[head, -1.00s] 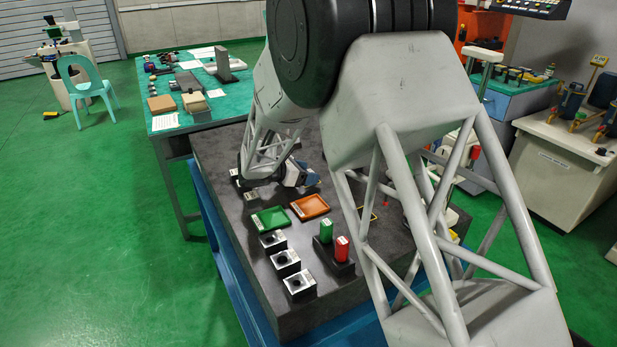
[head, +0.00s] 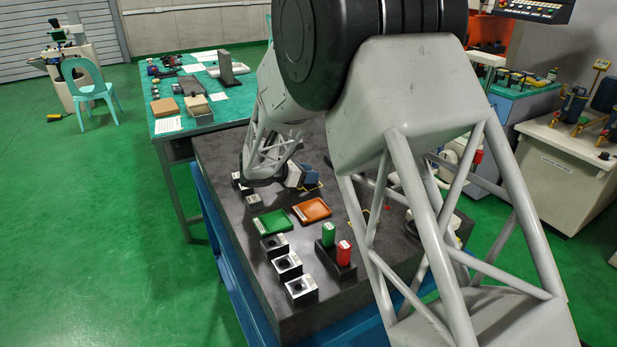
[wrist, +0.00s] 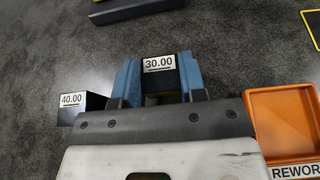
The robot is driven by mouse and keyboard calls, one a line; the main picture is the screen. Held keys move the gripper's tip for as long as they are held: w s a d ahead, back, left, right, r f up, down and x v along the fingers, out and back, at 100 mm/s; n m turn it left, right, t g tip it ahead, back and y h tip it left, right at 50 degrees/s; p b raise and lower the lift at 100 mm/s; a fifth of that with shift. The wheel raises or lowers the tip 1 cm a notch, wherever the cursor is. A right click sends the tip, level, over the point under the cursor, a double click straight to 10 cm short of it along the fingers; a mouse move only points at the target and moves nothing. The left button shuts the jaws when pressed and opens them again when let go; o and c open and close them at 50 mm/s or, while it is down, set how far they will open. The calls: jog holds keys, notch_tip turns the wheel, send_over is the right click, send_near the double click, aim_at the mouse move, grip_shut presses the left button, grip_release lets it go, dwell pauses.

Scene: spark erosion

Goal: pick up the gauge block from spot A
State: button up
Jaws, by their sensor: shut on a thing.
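In the wrist view, a dark gauge block (wrist: 159,72) with a white label reading 30.00 sits between the blue fingers of my gripper (wrist: 156,82). The fingers are shut on its two sides. Its lower part is hidden by my gripper's body. In the head view, my gripper (head: 308,176) is over the far part of the dark stone plate, beyond the trays; the held block cannot be made out there. No mark for spot A is legible, and I cannot tell how high the block is above the plate.
A block labelled 40.00 (wrist: 80,108) stands left of my gripper. An orange tray (head: 312,210), a green tray (head: 272,224), several dark square blocks (head: 288,265) and upright green (head: 328,234) and red (head: 345,253) pieces stand nearer on the plate (head: 215,150).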

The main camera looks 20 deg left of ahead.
jog(key=shift+s+d+r, duration=0.1)
jog(key=shift+s+r, duration=0.1)
jog(key=shift+r, duration=0.45)
jog(key=shift+s+d+r, duration=0.1)
jog(key=shift+s+r, duration=0.05)
jog(key=shift+r, duration=0.45)
jog(key=s+d, duration=0.2)
jog(key=s, duration=0.2)
jog(key=s+d+r, duration=0.1)
jog(key=s+d, duration=0.2)
jog(key=s, duration=0.2)
jog(key=s+d, duration=0.2)
jog(key=s, duration=0.2)
jog(key=shift+s+d+r, duration=0.15)
jog(key=shift+d+r, duration=0.05)
jog(key=shift+a, duration=0.1)
